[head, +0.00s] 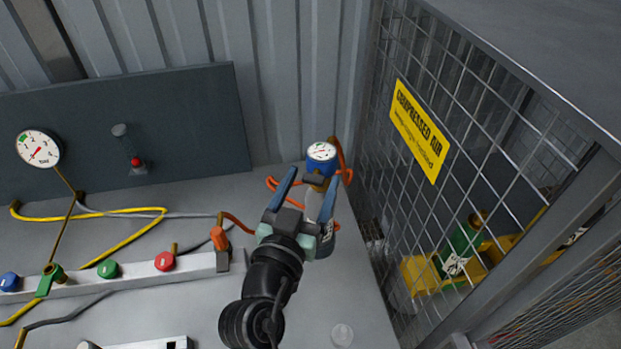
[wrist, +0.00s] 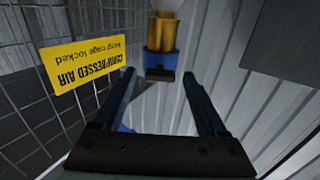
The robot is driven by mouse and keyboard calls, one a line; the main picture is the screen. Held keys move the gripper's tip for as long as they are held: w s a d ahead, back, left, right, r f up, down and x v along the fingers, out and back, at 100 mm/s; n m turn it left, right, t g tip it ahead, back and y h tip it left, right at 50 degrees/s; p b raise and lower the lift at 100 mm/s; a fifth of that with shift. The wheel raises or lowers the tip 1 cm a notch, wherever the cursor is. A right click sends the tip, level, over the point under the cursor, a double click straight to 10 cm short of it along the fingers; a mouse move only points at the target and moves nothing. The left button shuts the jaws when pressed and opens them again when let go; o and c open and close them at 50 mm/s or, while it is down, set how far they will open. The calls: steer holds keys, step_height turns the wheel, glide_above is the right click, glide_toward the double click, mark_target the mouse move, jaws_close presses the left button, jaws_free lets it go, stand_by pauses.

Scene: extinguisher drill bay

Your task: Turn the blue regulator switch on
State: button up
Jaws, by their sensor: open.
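The blue regulator (head: 320,166) stands near the back corner, with a round white-faced gauge (head: 321,152) on it. In the wrist view a blue body (wrist: 160,64) with a brass-coloured part (wrist: 166,30) and a small dark block on its near face appears beyond the fingertips; it seems to be the regulator. I cannot make out the switch or its position. My gripper (head: 313,177) is open and empty, its fingers pointing at the regulator. In the wrist view my gripper (wrist: 157,72) shows a clear gap between its fingers. Contact with the regulator cannot be told.
A wire mesh cage with a yellow sign (head: 419,130) stands close on the right. Orange hose (head: 341,160) loops around the regulator. On the left are a white rail (head: 134,270) with coloured knobs, hoses and another gauge (head: 38,148). A corrugated wall closes the back.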

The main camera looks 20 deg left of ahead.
jaws_close()
stand_by(0.4)
steer(key=shift+n, duration=0.3)
steer(key=n, duration=0.3)
steer(key=shift+n, duration=0.4)
steer(key=n+p, duration=0.1)
steer(key=n, duration=0.3)
steer(key=shift+a, duration=0.15)
steer(key=n+p, duration=0.1)
steer(key=n, duration=0.4)
steer(key=shift+p, duration=0.3)
steer(key=shift+f+n+p, duration=0.2)
steer(key=shift+n+p, duration=0.5)
steer(key=shift+n, duration=1.5)
